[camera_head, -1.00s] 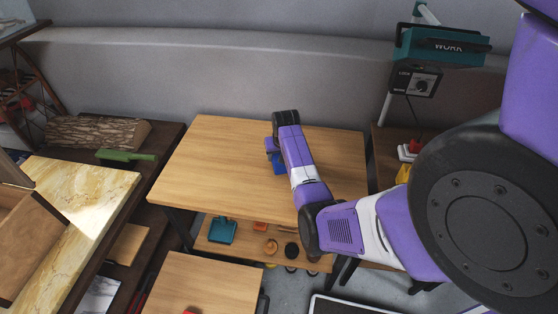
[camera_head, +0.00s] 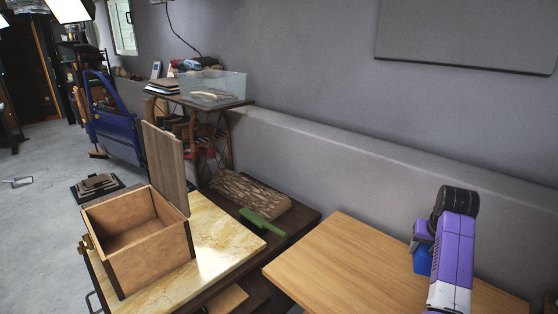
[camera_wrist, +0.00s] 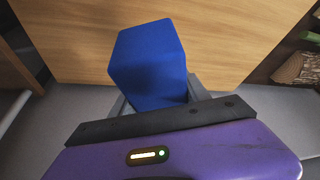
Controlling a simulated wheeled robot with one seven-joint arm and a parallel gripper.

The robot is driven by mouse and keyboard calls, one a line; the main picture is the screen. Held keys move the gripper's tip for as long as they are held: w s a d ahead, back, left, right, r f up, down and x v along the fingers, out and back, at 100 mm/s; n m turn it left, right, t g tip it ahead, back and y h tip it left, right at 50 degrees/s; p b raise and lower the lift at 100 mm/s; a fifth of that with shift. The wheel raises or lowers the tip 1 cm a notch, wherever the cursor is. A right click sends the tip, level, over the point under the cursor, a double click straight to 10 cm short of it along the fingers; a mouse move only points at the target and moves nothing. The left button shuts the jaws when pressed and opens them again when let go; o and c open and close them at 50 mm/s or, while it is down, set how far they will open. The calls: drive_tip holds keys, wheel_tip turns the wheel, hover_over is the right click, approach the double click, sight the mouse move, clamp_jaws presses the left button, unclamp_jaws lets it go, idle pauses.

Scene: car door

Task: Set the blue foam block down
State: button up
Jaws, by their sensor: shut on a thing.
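The blue foam block (camera_wrist: 148,62) is large in the wrist view, held between the fingers of my gripper (camera_wrist: 158,98). My gripper is shut on it. In the head view the blue block (camera_head: 422,260) shows partly beside my gripper (camera_head: 421,240), over the right part of the wooden table (camera_head: 335,262). Wooden tabletop fills the wrist view behind the block. I cannot tell whether the block touches the table.
Left of the table, a marble-topped bench (camera_head: 212,236) holds an open wooden box (camera_head: 137,240). A green-handled tool (camera_head: 262,226) and a log (camera_head: 250,195) lie on a dark bench between. A blue car door (camera_head: 115,125) stands far left. The table's left part is clear.

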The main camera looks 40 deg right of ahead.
drive_tip(key=shift+w+d+r, duration=0.1)
drive_tip(key=shift+d, duration=0.05)
drive_tip(key=shift+w+a+r+n, duration=0.15)
drive_tip(key=shift+w+r, duration=0.1)
drive_tip(key=shift+w, duration=0.3)
drive_tip(key=shift+w+a+r+n, duration=0.15)
drive_tip(key=shift+w+r, duration=0.05)
drive_tip(key=shift+w, duration=0.3)
drive_tip(key=w+a+f+n+t+y, duration=0.1)
drive_tip(key=w+a+f+n, duration=0.2)
drive_tip(key=a, duration=0.4)
drive_tip(key=w+a+f+n, duration=0.1)
drive_tip(key=w+a+f, duration=0.1)
drive_tip(key=w+a, duration=0.45)
drive_tip(key=w+a+f+n+t+y, duration=0.1)
drive_tip(key=w+a+f+n, duration=0.15)
drive_tip(key=a, duration=0.65)
drive_tip(key=s+a+f+n+y, duration=0.1)
drive_tip(key=a+f, duration=0.3)
drive_tip(key=a, duration=1.1)
drive_tip(key=s+a+f+n+y+b, duration=0.1)
drive_tip(key=a+f+n, duration=0.3)
drive_tip(key=a, duration=1)
drive_tip(key=shift+a+f+t, duration=0.3)
drive_tip(key=shift+a+f, duration=0.05)
drive_tip(key=shift+f, duration=0.15)
drive_tip(key=shift+n, duration=0.25)
